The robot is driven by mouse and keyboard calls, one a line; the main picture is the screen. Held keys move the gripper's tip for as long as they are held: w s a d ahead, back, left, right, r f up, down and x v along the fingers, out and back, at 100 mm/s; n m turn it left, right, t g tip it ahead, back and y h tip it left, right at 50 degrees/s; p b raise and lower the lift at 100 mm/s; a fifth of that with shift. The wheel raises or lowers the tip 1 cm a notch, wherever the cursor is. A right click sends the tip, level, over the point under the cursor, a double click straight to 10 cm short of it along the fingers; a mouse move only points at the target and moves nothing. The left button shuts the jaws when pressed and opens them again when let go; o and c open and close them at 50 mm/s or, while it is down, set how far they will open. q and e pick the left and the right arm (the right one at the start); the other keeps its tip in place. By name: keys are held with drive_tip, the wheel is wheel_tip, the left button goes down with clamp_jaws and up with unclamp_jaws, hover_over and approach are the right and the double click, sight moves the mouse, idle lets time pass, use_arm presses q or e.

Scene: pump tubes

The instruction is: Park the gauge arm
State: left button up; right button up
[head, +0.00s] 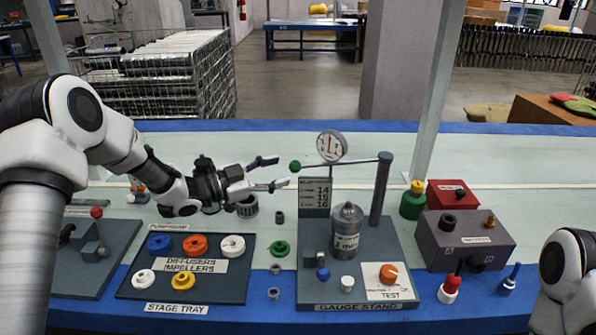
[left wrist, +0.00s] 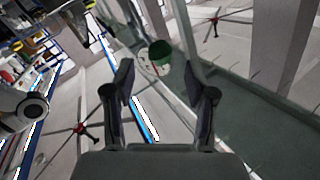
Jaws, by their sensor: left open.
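The gauge arm (head: 362,160) is a thin level rod on a dark upright post (head: 381,190) at the back right of the gauge stand (head: 375,240). It reaches left, carries a round dial gauge (head: 332,145) and ends in a green ball knob (head: 295,166). My left gripper (head: 275,172) is open and empty just left of the knob, its fingers pointing at it. In the left wrist view the green knob (left wrist: 160,50) shows just beyond the open fingertips, apart from them. My right gripper is out of view.
A metal canister (head: 346,232) stands on the gauge stand below the arm. A sign board (head: 315,196) stands behind it. The stage tray (head: 190,284) with coloured rings lies left. A grey box (head: 465,238) and red box (head: 450,193) stand right.

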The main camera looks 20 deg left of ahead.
sight(295, 166)
use_arm(q)
drive_tip(key=x, duration=0.5)
drive_tip(key=shift+w+d, duration=0.15)
drive_tip(key=shift+w, duration=0.05)
clamp_jaws()
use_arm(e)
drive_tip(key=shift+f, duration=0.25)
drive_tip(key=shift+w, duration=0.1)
